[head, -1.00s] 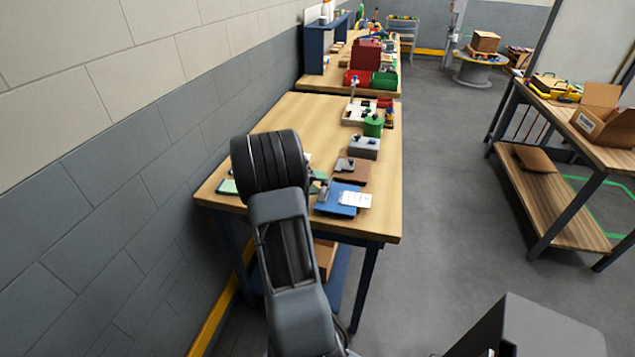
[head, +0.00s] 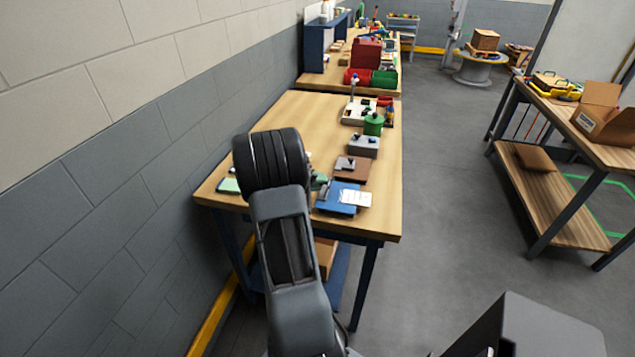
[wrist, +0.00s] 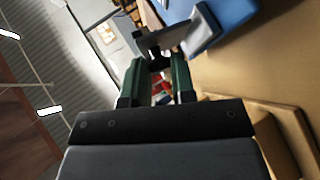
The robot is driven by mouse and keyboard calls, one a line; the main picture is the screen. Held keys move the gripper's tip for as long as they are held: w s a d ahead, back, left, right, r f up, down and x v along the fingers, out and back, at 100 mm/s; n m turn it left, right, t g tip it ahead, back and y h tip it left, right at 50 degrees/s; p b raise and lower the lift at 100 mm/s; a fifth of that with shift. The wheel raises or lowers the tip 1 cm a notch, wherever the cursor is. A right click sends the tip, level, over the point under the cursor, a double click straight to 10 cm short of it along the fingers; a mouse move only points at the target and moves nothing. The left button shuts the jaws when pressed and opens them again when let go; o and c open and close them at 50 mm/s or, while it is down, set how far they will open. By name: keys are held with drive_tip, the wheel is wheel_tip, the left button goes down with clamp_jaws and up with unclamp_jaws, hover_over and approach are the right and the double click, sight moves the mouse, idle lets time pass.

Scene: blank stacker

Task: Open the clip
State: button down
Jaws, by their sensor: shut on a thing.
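The blue clipboard (head: 332,203) lies near the front of the wooden bench, with a white sheet (head: 355,198) on its right part. It shows at the top of the wrist view (wrist: 232,13). Its grey metal clip (wrist: 203,30) has a flat lever reaching left to my gripper. My gripper (wrist: 158,63), with green fingers, is shut on the clip's lever at the fingertips. In the head view my wrist hides most of the gripper and the clip's left side. I cannot tell how far the clip's jaw is raised.
Behind the clipboard stand a brown block with a grey latch (head: 350,168), a grey box (head: 363,146) and a green canister (head: 373,124). A green pad (head: 229,186) lies left of my wrist. The bench's left middle is clear, and a grey wall (head: 130,190) runs along the left.

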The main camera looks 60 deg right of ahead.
drive_tip(key=b, duration=0.1)
drive_tip(key=f+b, duration=0.1)
drive_tip(key=shift+w+f+h+b, duration=0.1)
drive_tip(key=shift+w+h+b, duration=0.15)
drive_tip(key=shift+h+b, duration=0.1)
drive_tip(key=shift+w+a+f+n+g+b, duration=0.1)
drive_tip(key=shift+w+f+n+g+b, duration=0.1)
drive_tip(key=shift+n+g+b, duration=0.5)
drive_tip(key=h+b, duration=0.1)
drive_tip(key=b, duration=0.1)
drive_tip(key=shift+w+a+f+g+b, duration=0.1)
drive_tip(key=shift+w+f+g+b, duration=0.1)
drive_tip(key=shift+g+b, duration=0.1)
drive_tip(key=shift+w+r+n+g+h+b, duration=0.15)
drive_tip(key=shift+r+n+g+h+b, duration=0.1)
drive_tip(key=shift+n+g+h+b, duration=0.15)
drive_tip(key=c, duration=0.9)
unclamp_jaws()
drive_tip(key=shift+c, duration=0.2)
drive_tip(key=shift+r, duration=0.15)
